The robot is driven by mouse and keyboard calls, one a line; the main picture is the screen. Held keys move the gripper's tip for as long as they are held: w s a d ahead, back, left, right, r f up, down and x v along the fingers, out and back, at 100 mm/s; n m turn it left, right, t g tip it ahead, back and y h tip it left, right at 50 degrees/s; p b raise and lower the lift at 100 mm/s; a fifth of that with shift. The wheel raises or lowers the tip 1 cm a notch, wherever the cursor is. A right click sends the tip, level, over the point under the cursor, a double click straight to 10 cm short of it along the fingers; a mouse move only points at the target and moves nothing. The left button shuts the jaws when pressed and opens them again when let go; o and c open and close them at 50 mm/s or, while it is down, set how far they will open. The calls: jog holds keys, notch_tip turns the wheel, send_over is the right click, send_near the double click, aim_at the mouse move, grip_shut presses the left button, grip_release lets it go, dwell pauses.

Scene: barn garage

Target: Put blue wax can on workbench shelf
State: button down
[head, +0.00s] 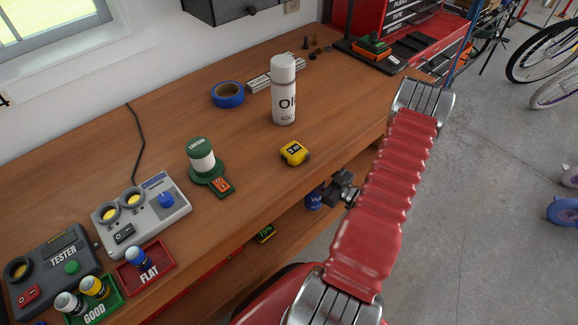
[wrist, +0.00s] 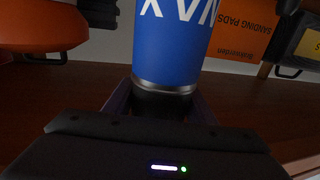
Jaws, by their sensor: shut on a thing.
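The blue wax can (head: 313,199) shows partly in the head view, below the front edge of the workbench top (head: 247,202), left of my dark gripper (head: 333,192). In the wrist view the blue can (wrist: 174,42) has white letters that read upside down, a silver rim and a dark end. The fingers of my gripper (wrist: 160,104) are shut around that dark end. The lower workbench shelf (head: 290,235) shows under the top. I cannot tell whether the can touches the shelf.
In the wrist view an orange sanding pads box (wrist: 242,30) stands beside the can, with a dark-and-yellow item (wrist: 308,45) farther right and an orange object (wrist: 35,43) at left. A white can (head: 283,95) stands on top.

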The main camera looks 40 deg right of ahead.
jog(key=x, duration=0.6)
jog(key=shift+w, duration=0.4)
jog(key=shift+a, duration=0.1)
jog(key=shift+w+f, duration=0.2)
jog(key=shift+f, duration=0.65)
jog(key=shift+w+f, duration=0.2)
jog(key=shift+f, duration=0.65)
jog(key=c, duration=0.8)
grip_release()
jog(key=shift+a+f, duration=0.1)
